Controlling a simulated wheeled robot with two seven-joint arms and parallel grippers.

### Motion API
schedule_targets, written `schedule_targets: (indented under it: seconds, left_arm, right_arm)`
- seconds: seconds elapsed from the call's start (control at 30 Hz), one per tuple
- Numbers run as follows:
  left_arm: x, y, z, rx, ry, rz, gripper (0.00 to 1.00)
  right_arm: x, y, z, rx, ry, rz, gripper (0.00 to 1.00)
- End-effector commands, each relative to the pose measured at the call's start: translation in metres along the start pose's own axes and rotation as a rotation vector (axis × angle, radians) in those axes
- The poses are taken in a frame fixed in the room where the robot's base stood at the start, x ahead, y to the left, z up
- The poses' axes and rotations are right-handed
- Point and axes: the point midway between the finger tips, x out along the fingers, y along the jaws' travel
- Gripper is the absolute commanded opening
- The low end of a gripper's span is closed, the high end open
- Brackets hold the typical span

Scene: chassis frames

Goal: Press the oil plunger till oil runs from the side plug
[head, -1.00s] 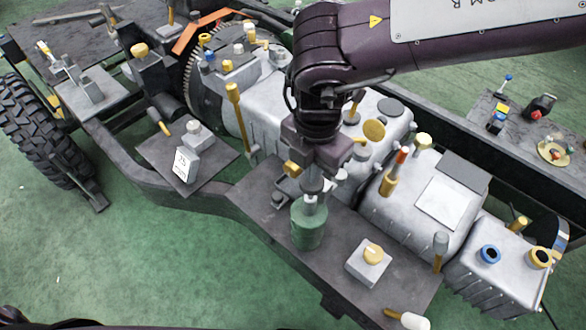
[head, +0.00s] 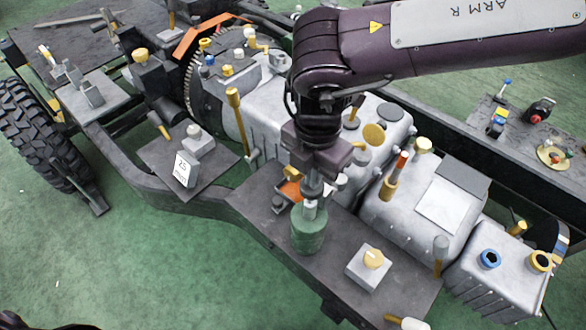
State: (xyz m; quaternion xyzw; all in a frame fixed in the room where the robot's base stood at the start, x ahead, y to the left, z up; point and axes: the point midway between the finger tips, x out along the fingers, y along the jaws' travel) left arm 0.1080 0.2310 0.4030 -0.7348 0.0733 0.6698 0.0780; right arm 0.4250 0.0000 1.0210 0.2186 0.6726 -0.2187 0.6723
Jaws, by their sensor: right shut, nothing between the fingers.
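The green cylinder (head: 309,235), which looks like the oil pump, stands upright on a dark plate. My right gripper (head: 310,206) points straight down over its top. Its fingers are shut, with nothing between them, and their tips are at the light grey plunger top; the exact contact is too small to tell. The plunger is mostly hidden by the fingers. An orange patch (head: 290,190) shows just behind and left of the gripper, beside a yellow fitting (head: 292,173); I cannot tell clearly which part is the side plug. My left gripper is not in view.
A grey box with a yellow knob (head: 374,259) stands right of the cylinder. A small sign block (head: 184,170) sits on the dark plate to the left. The grey gearbox housing (head: 425,205) crowds the right. Green floor (head: 200,270) is clear at front left.

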Motion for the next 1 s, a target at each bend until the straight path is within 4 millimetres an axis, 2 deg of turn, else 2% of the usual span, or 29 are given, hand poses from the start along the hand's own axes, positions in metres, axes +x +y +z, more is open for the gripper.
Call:
schedule_targets:
  seconds: [0.03, 0.6, 1.0]
  left_arm:
    - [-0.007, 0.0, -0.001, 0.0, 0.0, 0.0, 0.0]
    - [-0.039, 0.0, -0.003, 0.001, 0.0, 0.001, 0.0]
    - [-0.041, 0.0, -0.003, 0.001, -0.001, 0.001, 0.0]
  right_arm:
    - [-0.007, 0.0, 0.0, 0.0, 0.001, 0.0, 0.0]
    - [-0.052, 0.0, 0.0, 0.0, 0.001, 0.001, 0.0]
    - [-0.054, 0.0, 0.0, 0.0, 0.0, 0.0, 0.0]
